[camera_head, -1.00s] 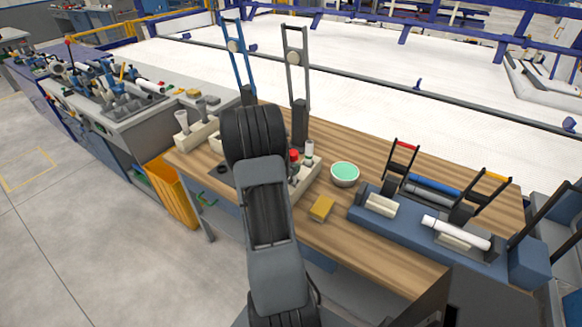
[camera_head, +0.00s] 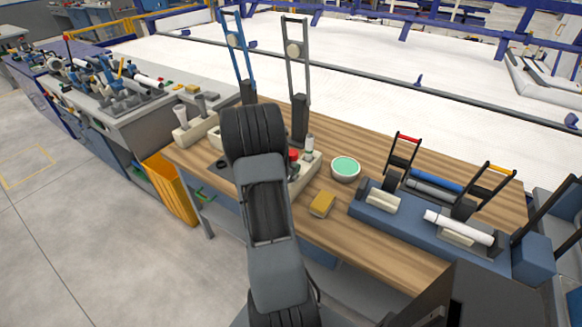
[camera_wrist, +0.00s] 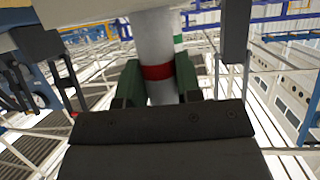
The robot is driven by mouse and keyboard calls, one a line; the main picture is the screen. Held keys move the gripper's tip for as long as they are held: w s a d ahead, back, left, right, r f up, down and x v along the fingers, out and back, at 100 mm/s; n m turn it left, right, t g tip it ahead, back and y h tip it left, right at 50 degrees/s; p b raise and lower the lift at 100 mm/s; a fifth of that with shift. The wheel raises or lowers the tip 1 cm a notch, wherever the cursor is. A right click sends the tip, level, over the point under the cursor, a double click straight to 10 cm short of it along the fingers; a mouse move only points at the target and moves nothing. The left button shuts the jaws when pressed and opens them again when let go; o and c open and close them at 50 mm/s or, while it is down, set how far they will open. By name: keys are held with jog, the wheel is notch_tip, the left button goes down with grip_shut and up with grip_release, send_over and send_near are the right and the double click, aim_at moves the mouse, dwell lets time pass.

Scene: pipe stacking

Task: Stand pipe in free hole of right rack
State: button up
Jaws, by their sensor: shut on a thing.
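In the wrist view my gripper (camera_wrist: 159,82) is shut on a pale grey pipe (camera_wrist: 153,38) with a red band, its green fingers on either side. In the head view the right rack (camera_head: 305,179) is a pale block partly behind my arm, with a white upright pipe (camera_head: 309,146) and a red piece (camera_head: 293,155). My gripper and the rack's holes are hidden there. I cannot tell whether the held pipe is in a hole.
A pale left rack (camera_head: 184,139) with upright pieces stands at the table's left. A green-filled bowl (camera_head: 345,168) and yellow block (camera_head: 321,204) lie right of the right rack. A blue fixture (camera_head: 405,222) with a white pipe (camera_head: 458,227) fills the table's right side.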

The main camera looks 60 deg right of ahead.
jog(key=o, duration=1)
jog(key=v, duration=1.4)
jog(key=shift+f, duration=0.2)
